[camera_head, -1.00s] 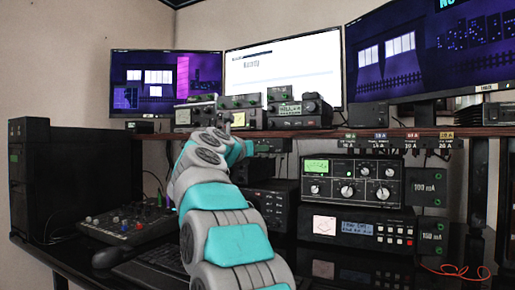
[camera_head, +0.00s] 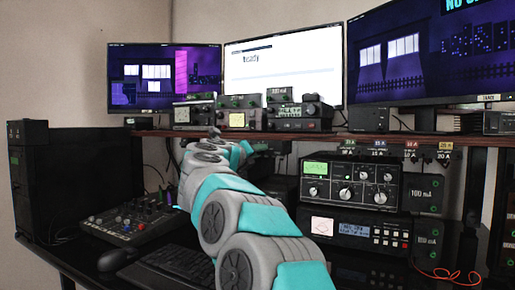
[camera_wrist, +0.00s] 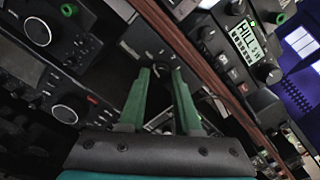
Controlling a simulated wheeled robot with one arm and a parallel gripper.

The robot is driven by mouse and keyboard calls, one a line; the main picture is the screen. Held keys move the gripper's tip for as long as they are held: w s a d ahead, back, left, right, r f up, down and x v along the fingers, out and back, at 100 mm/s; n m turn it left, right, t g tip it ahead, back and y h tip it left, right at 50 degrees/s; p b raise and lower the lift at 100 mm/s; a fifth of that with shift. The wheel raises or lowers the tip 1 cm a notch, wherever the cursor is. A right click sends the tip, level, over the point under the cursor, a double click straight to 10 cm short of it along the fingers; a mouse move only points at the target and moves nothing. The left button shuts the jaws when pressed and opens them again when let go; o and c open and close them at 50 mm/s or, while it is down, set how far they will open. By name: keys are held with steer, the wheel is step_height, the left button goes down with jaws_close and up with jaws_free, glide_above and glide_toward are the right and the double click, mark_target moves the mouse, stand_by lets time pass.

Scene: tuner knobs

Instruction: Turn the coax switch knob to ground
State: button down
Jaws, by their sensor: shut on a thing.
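In the wrist view my gripper (camera_wrist: 164,72) points at a small dark box (camera_wrist: 145,42) under the wooden shelf edge. Its two green fingers are close together with a dark knob (camera_wrist: 165,58) between their tips, and they are shut on it. The knob appears to be the coax switch knob; its pointer and the switch labels are too dark and small to read. In the head view my grey and teal arm reaches to below the shelf and hides the fingers and the switch.
The wooden shelf (camera_head: 330,133) runs just above the gripper, with several small radios and meters on it. A tuner with three large knobs (camera_head: 350,183) sits to the right. A mixer (camera_head: 135,222) and keyboard (camera_head: 175,268) lie on the desk below.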

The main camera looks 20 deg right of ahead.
stand_by(0.4)
steer(key=c, duration=0.6)
jaws_free()
steer(key=b+v, duration=0.1)
steer(key=v, duration=0.6)
steer(key=shift+s+a, duration=0.25)
steer(key=shift+a, duration=0.1)
